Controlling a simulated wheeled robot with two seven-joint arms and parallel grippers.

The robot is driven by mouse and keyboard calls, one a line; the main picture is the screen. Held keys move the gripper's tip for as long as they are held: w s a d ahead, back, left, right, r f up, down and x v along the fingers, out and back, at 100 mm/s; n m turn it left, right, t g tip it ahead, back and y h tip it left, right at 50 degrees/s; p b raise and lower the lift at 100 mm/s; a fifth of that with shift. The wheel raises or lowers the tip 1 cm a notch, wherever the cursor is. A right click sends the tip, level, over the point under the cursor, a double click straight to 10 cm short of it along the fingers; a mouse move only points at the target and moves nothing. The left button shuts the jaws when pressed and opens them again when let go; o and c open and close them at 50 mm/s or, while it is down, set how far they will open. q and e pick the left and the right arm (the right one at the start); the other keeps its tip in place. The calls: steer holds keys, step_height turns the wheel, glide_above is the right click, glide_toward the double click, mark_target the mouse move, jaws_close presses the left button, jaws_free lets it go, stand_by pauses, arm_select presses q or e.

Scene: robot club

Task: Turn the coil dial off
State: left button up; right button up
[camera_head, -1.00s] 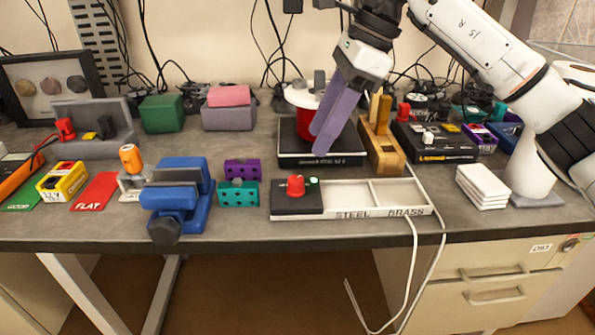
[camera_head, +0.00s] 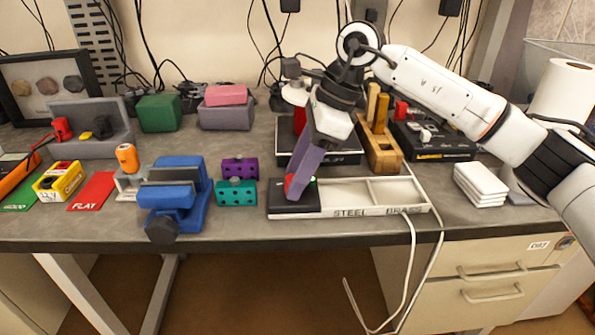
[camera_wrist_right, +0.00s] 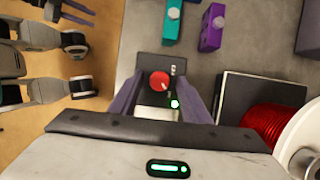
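The coil dial is a red knob on a small black box (camera_head: 293,209) at the left end of the white tray marked STEEL and BRASS. The red dial (camera_wrist_right: 159,81) shows clearly in the right wrist view, beside a lit green lamp (camera_wrist_right: 175,104). In the head view the dial is mostly hidden behind my right gripper's fingers. My right gripper (camera_head: 293,190) points down at the box. In the right wrist view its purple fingers (camera_wrist_right: 157,100) are spread apart, one on each side of the dial, with gaps visible.
The white tray (camera_head: 402,209) extends right of the box. Teal (camera_head: 236,193) and purple (camera_head: 240,168) blocks lie left of it, beside a blue vise (camera_head: 178,195). A black platform with a red coil (camera_wrist_right: 270,124) and a wooden block (camera_head: 384,152) stand behind.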

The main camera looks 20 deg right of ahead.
steer(key=c, duration=0.9)
arm_select(q)
steer(key=shift+r, duration=0.1)
arm_select(e)
steer(key=shift+c, duration=0.2)
